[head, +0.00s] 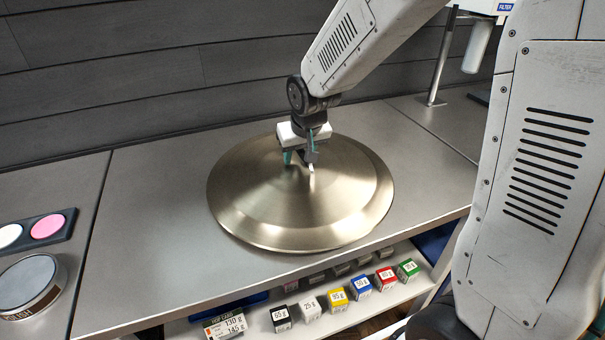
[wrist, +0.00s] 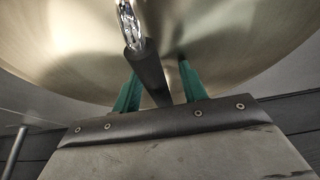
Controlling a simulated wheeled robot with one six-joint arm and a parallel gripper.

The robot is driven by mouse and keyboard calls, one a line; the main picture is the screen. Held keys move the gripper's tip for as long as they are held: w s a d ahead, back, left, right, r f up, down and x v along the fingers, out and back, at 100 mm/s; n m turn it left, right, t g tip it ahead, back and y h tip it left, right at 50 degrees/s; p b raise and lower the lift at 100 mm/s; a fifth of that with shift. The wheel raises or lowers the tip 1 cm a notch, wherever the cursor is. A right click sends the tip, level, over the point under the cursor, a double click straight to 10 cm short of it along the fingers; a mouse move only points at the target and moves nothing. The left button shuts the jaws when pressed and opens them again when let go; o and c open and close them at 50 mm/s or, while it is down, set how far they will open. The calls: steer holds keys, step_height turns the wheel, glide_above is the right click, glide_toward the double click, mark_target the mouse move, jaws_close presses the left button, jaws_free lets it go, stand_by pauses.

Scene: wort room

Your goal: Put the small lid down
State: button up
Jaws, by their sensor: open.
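The lid (head: 255,200) is a round, brass-coloured metal disc with a stepped rim. It lies flat on the grey counter, and its surface also fills the upper part of the wrist view (wrist: 220,45). Its handle, a dark bar (wrist: 149,72) with a shiny metal end, stands up from the middle. My gripper (head: 300,160) is over the lid's centre, with its green fingers (wrist: 158,80) open on either side of the handle. The bar shows between the fingers, with a gap on the right; contact on the left cannot be told. My gripper partly hides the handle in the head view.
A grey round tin (head: 28,283) and a dark tray with pink and white discs (head: 47,226) stand at the left. Small coloured weight boxes (head: 362,288) line a shelf below the front edge. A metal post (head: 440,60) stands at back right. The counter left of the lid is clear.

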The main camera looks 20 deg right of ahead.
steer(key=shift+c, duration=0.3)
jaws_close()
stand_by(1.3)
